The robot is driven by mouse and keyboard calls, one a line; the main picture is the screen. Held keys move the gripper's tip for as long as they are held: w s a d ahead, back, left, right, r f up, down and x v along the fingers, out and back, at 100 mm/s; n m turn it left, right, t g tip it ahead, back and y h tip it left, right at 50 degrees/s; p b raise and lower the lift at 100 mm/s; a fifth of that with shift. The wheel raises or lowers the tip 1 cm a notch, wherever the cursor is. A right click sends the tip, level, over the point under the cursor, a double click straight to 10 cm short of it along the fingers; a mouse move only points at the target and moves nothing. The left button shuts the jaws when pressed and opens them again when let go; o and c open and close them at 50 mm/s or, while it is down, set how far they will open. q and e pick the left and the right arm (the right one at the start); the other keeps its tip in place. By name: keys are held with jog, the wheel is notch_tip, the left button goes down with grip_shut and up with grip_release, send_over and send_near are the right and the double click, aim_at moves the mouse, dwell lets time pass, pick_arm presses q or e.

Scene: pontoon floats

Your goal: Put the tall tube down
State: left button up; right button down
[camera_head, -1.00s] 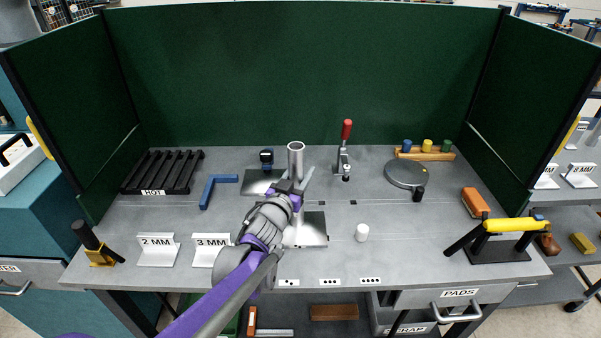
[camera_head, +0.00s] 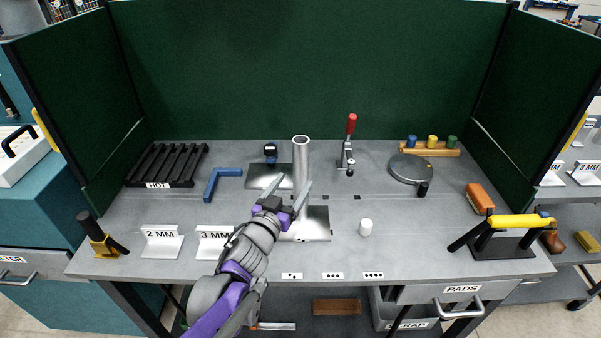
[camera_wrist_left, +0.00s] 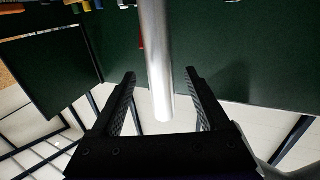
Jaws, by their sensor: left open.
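The tall tube (camera_head: 301,155) is a shiny grey metal cylinder with an open top. It stands upright near the middle of the bench, by a bright metal plate (camera_head: 314,222). My left gripper (camera_head: 293,188) is just in front of it with its fingers spread, and hides the tube's foot. In the left wrist view the tube (camera_wrist_left: 156,60) lies between the two open fingers, with a gap visible on each side. I cannot tell exactly what the foot rests on. My right gripper is not in view.
A red-handled clamp (camera_head: 349,140) stands right of the tube. A blue angle piece (camera_head: 218,180) and a black rack (camera_head: 168,165) are on the left. A small white cylinder (camera_head: 366,227) is right of the plate. A round grey disc (camera_head: 408,168) lies at back right. Green panels enclose the back.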

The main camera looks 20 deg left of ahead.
pick_arm(q)
jog(key=s+a+f+n+g+y, duration=0.1)
jog(key=s+f+g, duration=0.1)
jog(key=s, duration=0.3)
jog(key=s+a+f+n+g+y, duration=0.1)
jog(key=s+a+f+g+y, duration=0.1)
jog(key=s+f, duration=0.2)
jog(key=s+a+f+n+g+y, duration=0.1)
jog(key=s+f+g, duration=0.1)
jog(key=s, duration=0.3)
jog(key=shift+s+a+f, duration=0.3)
jog(key=shift+a+f, duration=0.05)
jog(key=shift+f, duration=0.3)
jog(key=s+d+f+m+g+h, duration=0.1)
jog(key=s+d+f+g, duration=0.1)
jog(key=s, duration=0.5)
jog(key=s+d+f+g+h, duration=0.1)
jog(key=s+d+f+g, duration=0.2)
jog(key=s+f+g, duration=0.2)
notch_tip(320, 180, down, 2)
jog(key=s, duration=0.2)
jog(key=shift+s+d+m, duration=0.15)
jog(key=shift+s+m, duration=0.2)
jog(key=shift+m, duration=0.05)
